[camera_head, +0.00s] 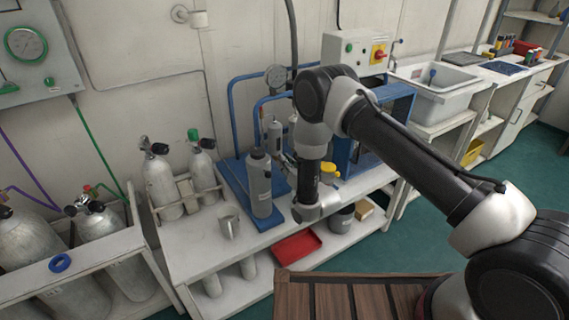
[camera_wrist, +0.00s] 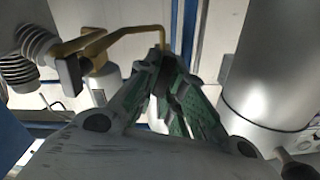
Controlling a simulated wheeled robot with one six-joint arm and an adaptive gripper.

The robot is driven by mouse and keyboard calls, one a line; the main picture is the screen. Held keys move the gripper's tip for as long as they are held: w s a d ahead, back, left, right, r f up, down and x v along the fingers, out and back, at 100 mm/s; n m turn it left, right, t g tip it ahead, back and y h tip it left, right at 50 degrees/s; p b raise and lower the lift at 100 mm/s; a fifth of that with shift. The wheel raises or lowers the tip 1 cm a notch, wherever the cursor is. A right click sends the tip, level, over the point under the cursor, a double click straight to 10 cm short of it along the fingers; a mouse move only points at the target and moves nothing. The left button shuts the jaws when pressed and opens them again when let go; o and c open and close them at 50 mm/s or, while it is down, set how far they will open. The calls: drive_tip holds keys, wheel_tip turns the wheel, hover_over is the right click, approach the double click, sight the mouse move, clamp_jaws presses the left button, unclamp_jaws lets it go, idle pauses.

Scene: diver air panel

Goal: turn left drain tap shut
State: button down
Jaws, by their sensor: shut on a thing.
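In the wrist view, a brass tap (camera_wrist: 97,56) sits at the upper left beside a ribbed grey fitting (camera_wrist: 38,55). A thin brass lever (camera_wrist: 135,31) runs right from it and bends down at its end. My gripper (camera_wrist: 164,72) has its green-padded fingers drawn together at that lever's end, shut on it. The exact contact is hidden by the dark fingertips. I take this to be the left drain tap, but no label shows. In the head view, my arm hides the tap and most of my gripper.
A large grey cylinder (camera_wrist: 285,65) stands close right of my gripper. In the head view, a grey bottle (camera_head: 260,184) stands on the blue-framed stand (camera_head: 233,172) left of my arm.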

drive_tip(key=m, duration=0.7)
drive_tip(key=shift+w+d+f, duration=0.15)
drive_tip(key=shift+d+f, duration=0.05)
drive_tip(key=shift+d, duration=0.05)
drive_tip(key=m, duration=0.3)
drive_tip(key=shift+f+m, duration=0.15)
drive_tip(key=shift+m, duration=0.25)
drive_tip(key=shift+d+f+m, duration=0.1)
drive_tip(key=shift+f+m, duration=0.1)
drive_tip(key=shift+m, duration=1.6)
drive_tip(key=c, duration=1.5)
unclamp_jaws()
